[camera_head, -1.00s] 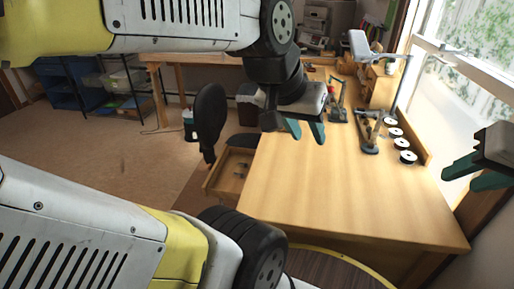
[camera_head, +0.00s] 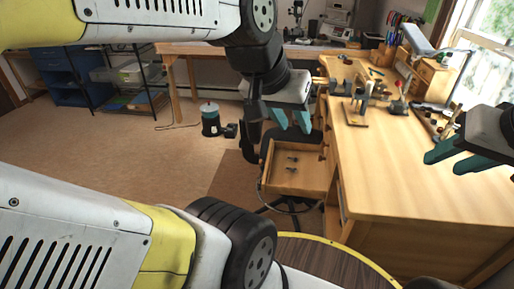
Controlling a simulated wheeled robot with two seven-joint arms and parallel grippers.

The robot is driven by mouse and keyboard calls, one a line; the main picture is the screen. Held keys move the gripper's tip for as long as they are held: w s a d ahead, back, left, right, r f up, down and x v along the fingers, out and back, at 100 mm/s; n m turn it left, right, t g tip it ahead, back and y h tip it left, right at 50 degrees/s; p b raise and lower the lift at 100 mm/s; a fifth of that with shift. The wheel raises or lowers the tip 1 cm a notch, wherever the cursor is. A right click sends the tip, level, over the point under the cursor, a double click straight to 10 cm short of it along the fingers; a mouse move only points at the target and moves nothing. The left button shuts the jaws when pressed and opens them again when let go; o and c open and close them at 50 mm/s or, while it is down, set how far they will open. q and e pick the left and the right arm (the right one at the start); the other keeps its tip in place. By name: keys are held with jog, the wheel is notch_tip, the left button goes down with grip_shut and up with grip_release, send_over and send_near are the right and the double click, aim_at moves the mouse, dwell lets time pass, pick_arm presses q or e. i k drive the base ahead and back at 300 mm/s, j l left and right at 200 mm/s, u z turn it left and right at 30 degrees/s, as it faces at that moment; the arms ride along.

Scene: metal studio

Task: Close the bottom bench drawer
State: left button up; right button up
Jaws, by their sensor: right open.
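The wooden workbench (camera_head: 400,190) stands at the right. A wooden drawer (camera_head: 305,182) is pulled out of the bench's left side and holds a few small dark items. I cannot tell from this angle whether it is the bottom one. My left gripper (camera_head: 291,119) hangs above and behind the open drawer in the picture, with its two teal fingertips apart and nothing between them. My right gripper (camera_head: 456,163) is over the right part of the bench, with its teal fingers apart and empty, away from the drawer.
A dark chair stands around and behind the drawer, partly hidden, with its base below it. A dark canister (camera_head: 210,122) is on the floor to the left. Tools and a small wooden cabinet (camera_head: 433,75) stand on the bench's far end.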

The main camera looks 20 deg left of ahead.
aim_at(309, 181)
jog(key=j, duration=0.9)
jog(key=k+j, duration=0.15)
jog(key=j, duration=0.75)
jog(key=i+j, duration=0.3)
jog(key=i+z, duration=0.05)
